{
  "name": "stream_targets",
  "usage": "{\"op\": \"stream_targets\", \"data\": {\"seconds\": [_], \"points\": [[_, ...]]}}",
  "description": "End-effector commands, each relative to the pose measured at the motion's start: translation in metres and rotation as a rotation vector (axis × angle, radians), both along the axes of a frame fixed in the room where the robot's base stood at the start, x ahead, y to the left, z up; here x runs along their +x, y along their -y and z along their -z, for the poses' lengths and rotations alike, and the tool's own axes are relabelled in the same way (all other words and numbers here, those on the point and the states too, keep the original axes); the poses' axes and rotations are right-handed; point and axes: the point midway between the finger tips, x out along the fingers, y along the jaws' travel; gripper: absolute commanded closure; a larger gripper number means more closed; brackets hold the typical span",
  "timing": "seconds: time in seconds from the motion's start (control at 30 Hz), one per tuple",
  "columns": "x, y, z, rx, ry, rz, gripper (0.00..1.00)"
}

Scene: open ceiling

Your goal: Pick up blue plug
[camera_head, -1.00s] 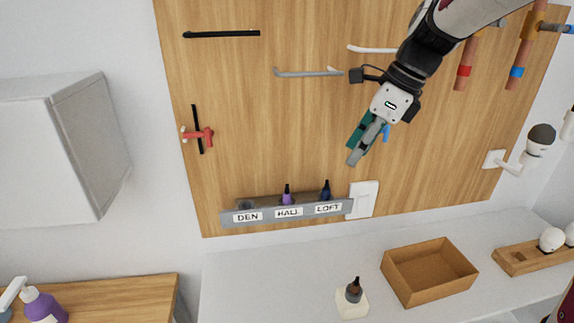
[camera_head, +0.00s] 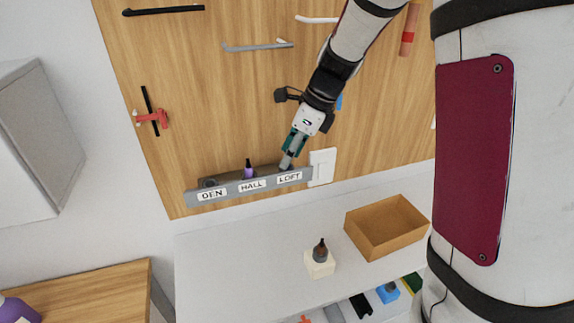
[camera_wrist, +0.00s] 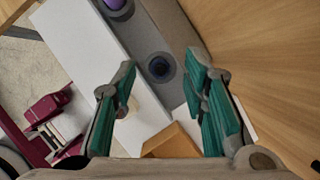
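My gripper (camera_head: 287,163) points down at the LOFT place.
A purple plug (camera_head: 249,171) stands at HALL, beside the gripper. The wooden panel (camera_head: 220,100) is close behind, with a white switch plate (camera_head: 322,166) to the right. Below, a white counter (camera_head: 245,255) holds a brown-topped plug on a pale block (camera_head: 319,264) and an open wooden box (camera_head: 388,228).

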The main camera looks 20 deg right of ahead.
Motion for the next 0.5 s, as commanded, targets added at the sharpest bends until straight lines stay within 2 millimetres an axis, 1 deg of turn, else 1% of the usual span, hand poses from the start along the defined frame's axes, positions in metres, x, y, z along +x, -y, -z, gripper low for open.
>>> {"op": "stream_targets", "data": {"seconds": [0.03,0.1,0.37,0.4,0.47,0.5], "points": [[0.0005,-0.0018,0.0055,0.001,-0.003,0.001,0.60],[0.0018,-0.0028,0.0096,-0.001,-0.001,0.001,0.60],[0.0028,-0.0036,0.0112,-0.001,0.001,0.000,0.60],[0.0027,-0.0036,0.0111,-0.001,0.001,0.000,0.69],[0.0027,-0.0035,0.0110,-0.001,0.001,0.000,0.83],[0.0027,-0.0035,0.0110,-0.001,0.001,0.000,0.92]]}}
